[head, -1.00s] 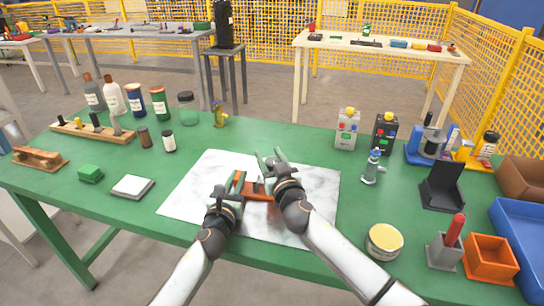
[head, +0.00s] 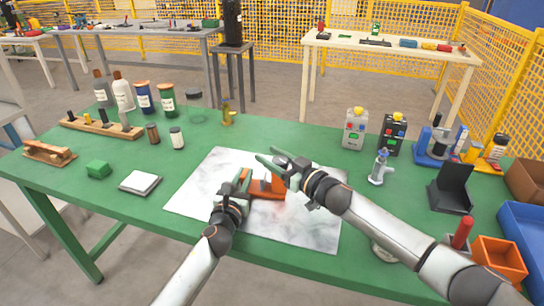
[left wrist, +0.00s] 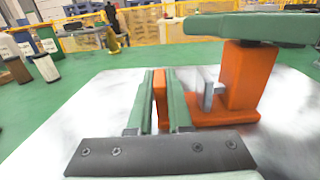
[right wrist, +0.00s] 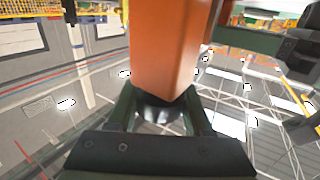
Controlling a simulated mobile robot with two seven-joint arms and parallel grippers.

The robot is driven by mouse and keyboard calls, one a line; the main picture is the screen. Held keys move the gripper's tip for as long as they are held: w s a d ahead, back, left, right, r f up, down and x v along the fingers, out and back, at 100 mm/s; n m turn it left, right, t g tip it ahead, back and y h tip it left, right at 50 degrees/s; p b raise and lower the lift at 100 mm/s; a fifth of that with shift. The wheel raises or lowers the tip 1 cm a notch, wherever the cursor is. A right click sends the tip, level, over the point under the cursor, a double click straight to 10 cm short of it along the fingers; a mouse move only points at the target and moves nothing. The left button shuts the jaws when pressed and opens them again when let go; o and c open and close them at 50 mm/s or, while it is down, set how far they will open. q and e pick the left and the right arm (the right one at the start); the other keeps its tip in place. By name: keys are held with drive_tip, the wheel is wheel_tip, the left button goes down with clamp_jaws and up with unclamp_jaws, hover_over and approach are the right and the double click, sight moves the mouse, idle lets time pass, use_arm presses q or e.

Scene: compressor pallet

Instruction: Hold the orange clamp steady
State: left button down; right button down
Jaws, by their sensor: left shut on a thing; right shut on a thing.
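The orange clamp (head: 266,188) stands on the white marbled sheet (head: 205,190) at the middle of the green table. In the left wrist view its base (left wrist: 222,113), taller block (left wrist: 248,80) and a grey metal part (left wrist: 208,90) show. My left gripper (head: 241,182) is shut on the clamp's thin upright plate (left wrist: 160,95). My right gripper (head: 272,160) is at the top of the taller block. In the right wrist view a dark round part (right wrist: 160,108) sits between its fingers, next to the orange block (right wrist: 165,55). It is unclear how this part joins the clamp.
A black holder (head: 452,190) and an orange bin (head: 498,258) are farther right. A grey pad (head: 140,182) and green block (head: 98,168) lie left. The lidded jar (head: 384,250) is mostly behind my right arm.

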use_arm(q)
drive_tip(key=shift+d, duration=0.1)
use_arm(e)
drive_tip(key=shift+c, duration=1.5)
unclamp_jaws()
drive_tip(key=v, duration=1.2)
drive_tip(key=shift+d, duration=0.1)
use_arm(q)
drive_tip(key=c, duration=0.8)
unclamp_jaws()
drive_tip(key=shift+o, duration=0.2)
drive_tip(key=shift+s, duration=0.1)
